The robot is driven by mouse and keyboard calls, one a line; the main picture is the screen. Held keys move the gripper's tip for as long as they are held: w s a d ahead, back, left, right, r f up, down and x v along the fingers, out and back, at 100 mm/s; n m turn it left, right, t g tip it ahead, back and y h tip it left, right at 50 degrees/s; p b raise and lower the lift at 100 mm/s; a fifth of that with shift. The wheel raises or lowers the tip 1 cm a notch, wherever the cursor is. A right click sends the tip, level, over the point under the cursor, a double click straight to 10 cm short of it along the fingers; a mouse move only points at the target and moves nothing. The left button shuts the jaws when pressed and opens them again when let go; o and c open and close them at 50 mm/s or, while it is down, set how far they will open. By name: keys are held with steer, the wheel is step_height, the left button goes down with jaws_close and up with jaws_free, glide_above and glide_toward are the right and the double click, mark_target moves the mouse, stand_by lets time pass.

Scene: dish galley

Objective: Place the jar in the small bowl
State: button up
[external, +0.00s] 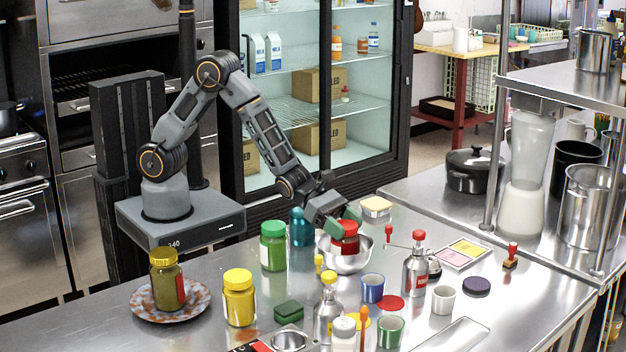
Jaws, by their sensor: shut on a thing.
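My gripper (338,226) is at the small metal bowl (346,260), with its green-tipped fingers around a red-lidded jar (344,240). The jar is red and partly hidden by the fingers. It is at the bowl's mouth, over or inside it. I cannot tell whether it touches the bowl's bottom. Other jars stand apart: a green one (273,246), a yellow one (239,297), and an olive one with a yellow lid (166,279) on a speckled plate (146,312).
A teal bottle (302,227) stands close left of the bowl. The counter is clearer at the left.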

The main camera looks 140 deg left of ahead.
steer(key=shift+f+b, duration=0.15)
steer(key=shift+b, duration=0.15)
steer(key=o, duration=1.5)
steer(key=shift+o, duration=0.2)
